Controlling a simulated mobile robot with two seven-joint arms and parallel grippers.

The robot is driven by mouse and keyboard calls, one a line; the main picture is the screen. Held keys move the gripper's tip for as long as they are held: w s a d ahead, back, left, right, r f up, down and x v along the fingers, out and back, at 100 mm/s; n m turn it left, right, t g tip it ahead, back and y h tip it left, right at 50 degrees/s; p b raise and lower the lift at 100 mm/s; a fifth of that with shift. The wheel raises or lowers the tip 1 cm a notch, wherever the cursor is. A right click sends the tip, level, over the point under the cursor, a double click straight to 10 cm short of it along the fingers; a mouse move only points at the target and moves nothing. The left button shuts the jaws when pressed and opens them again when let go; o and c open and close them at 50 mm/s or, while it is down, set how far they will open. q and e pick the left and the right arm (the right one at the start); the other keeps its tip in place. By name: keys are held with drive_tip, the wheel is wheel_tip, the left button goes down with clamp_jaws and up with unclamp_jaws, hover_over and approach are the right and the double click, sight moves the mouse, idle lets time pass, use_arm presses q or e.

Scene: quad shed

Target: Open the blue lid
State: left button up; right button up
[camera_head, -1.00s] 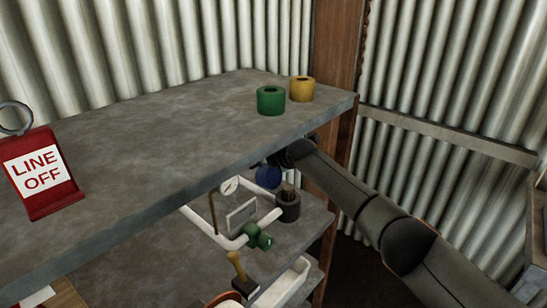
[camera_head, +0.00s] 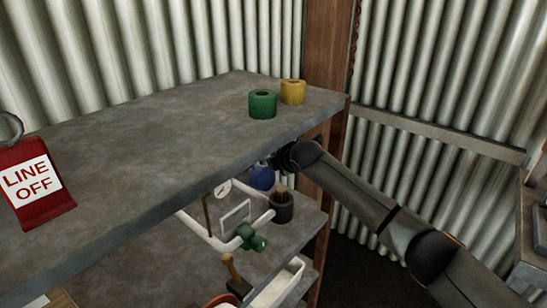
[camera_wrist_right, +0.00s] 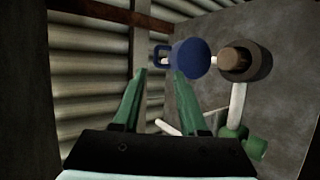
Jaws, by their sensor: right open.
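A round blue piece (camera_head: 262,177), which I take for the blue lid, shows under the upper shelf's front edge in the head view. In the right wrist view the blue piece (camera_wrist_right: 191,58) has a small loop handle on its left side. My right gripper (camera_wrist_right: 157,75) is open, with its two green fingers spread and nothing between them. The blue piece is beyond and slightly right of the fingertips, apparently apart from them. In the head view the right gripper is mostly hidden by the upper shelf. My left gripper is not in view.
A dark cup-like piece with a brown top (camera_wrist_right: 244,61) stands beside the blue piece. White pipes (camera_head: 262,222) and a green fitting (camera_head: 251,239) are on the lower shelf. The upper shelf (camera_head: 150,150) overhangs them, carrying green (camera_head: 262,104) and yellow (camera_head: 292,92) rings and a red LINE OFF sign (camera_head: 34,184).

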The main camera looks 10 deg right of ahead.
drive_tip(key=shift+v, duration=1.2)
drive_tip(key=shift+c, duration=0.2)
